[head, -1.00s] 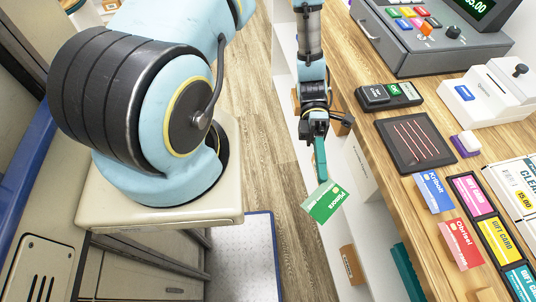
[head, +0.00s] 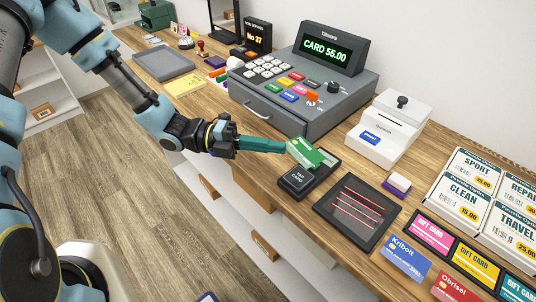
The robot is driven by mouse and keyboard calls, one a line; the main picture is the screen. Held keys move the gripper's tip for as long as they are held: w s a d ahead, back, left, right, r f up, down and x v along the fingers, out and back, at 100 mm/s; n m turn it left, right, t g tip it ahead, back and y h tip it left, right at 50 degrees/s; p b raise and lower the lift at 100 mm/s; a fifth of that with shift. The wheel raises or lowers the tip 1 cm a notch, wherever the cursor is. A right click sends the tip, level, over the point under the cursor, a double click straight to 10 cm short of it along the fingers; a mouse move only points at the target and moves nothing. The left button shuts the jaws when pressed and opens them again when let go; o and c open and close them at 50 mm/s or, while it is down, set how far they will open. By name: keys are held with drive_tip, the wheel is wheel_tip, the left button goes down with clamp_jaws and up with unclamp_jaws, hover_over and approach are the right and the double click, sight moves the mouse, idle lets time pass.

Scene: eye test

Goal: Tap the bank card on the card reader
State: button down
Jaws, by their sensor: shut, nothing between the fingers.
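The green bank card (head: 304,153) is at the tips of my gripper (head: 284,147), tilted over the upper part of the black card reader (head: 297,180). It hides part of the reader; whether they touch I cannot tell. The reader's "TAP CARD" pad shows below the card. My gripper's teal fingers are shut and reach in from the left, with nothing seen gripped between them. The register display (head: 334,48) reads "CARD 55.00".
The grey cash register (head: 300,105) stands behind the reader. A white slotted box (head: 385,135) is to its right, a dark tray (head: 358,212) in front right. Blue (head: 405,257) and red (head: 452,289) cards lie at the counter's front edge. Open floor (head: 130,190) is at left.

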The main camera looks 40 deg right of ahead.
drive_tip(key=shift+f+b, duration=3.45)
drive_tip(key=shift+s, duration=0.1)
drive_tip(key=shift+r, duration=0.1)
wheel_tip(320, 180, up, 5)
drive_tip(key=p, duration=0.6)
drive_tip(key=s+a+r+p, duration=0.1)
drive_tip(key=s+a, duration=0.1)
drive_tip(key=a, duration=0.5)
drive_tip(key=s+a+r+p, duration=0.1)
drive_tip(key=s+a+r, duration=0.1)
drive_tip(key=a, duration=0.5)
drive_tip(key=shift+s, duration=0.35)
drive_tip(key=shift+a, duration=0.15)
